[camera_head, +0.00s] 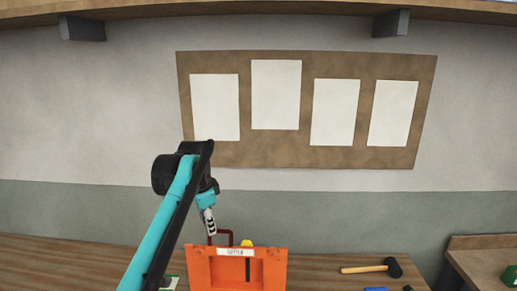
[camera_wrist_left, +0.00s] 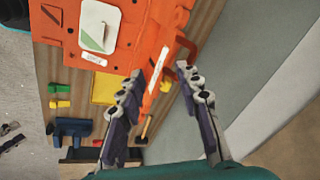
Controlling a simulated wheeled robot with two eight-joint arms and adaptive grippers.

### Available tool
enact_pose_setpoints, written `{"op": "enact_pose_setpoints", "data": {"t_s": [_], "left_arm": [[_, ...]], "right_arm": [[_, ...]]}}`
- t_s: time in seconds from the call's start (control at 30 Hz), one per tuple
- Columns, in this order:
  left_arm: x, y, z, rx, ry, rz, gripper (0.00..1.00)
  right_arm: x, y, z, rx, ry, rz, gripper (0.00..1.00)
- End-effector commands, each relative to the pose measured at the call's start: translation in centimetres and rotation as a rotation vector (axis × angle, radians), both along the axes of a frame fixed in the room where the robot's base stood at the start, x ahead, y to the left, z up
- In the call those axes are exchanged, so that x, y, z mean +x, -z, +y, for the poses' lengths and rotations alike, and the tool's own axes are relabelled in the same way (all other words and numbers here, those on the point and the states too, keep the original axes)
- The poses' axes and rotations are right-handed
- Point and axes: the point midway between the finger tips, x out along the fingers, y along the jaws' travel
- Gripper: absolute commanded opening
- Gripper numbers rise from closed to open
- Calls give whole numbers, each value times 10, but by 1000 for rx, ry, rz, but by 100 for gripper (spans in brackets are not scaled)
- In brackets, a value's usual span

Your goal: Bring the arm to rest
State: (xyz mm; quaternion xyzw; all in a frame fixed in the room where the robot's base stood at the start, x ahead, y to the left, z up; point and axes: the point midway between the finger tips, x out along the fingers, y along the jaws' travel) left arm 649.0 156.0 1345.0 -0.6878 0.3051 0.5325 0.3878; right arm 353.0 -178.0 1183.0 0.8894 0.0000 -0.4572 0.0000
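My left arm (camera_head: 165,225) comes in from the lower left in the head view. Its gripper (camera_head: 210,226) points down above the table, close to the handle of an orange box-like thing. In the left wrist view the two fingers of the left gripper (camera_wrist_left: 172,100) stand apart with nothing between them that I can see held. The orange thing (camera_head: 208,272) also shows in the wrist view (camera_wrist_left: 130,65), beyond the fingers. My right gripper is in neither view.
A wooden table (camera_head: 60,262) runs along the wall. A hammer (camera_head: 370,268) lies on it to the right. A board with white sheets (camera_head: 245,155) hangs on the wall, and a shelf (camera_head: 240,10) runs above. A second wooden surface (camera_head: 490,262) stands far right.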

Motion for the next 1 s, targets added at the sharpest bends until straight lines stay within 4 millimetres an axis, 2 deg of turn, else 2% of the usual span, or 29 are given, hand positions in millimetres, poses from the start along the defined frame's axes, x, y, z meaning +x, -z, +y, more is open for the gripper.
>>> {"op": "enact_pose_setpoints", "data": {"t_s": [0.03, 0.17, 0.27, 0.37, 0.5, 0.6, 0.7, 0.8, 0.9, 1.0], "left_arm": [[-21, 17, 3, -17, -62, -23, 34], [-70, 46, 8, -70, -232, -85, 34], [-110, 77, 11, -120, -361, -134, 34], [-152, 114, 14, -174, -486, -179, 34], [-209, 178, 18, -259, -659, -241, 34], [-245, 225, 20, -320, -767, -279, 34], [-271, 263, 21, -372, -853, -306, 34], [-287, 288, 22, -409, -908, -325, 34], [-295, 301, 22, -428, -937, -334, 34], [-296, 303, 22, -435, -946, -336, 34]], "right_arm": [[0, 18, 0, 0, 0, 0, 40], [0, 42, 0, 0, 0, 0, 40], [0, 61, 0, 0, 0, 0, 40], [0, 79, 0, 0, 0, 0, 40], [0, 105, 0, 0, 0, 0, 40], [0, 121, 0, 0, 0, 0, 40], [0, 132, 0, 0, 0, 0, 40], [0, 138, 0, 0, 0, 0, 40], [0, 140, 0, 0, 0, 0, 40], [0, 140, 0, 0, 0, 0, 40]]}}
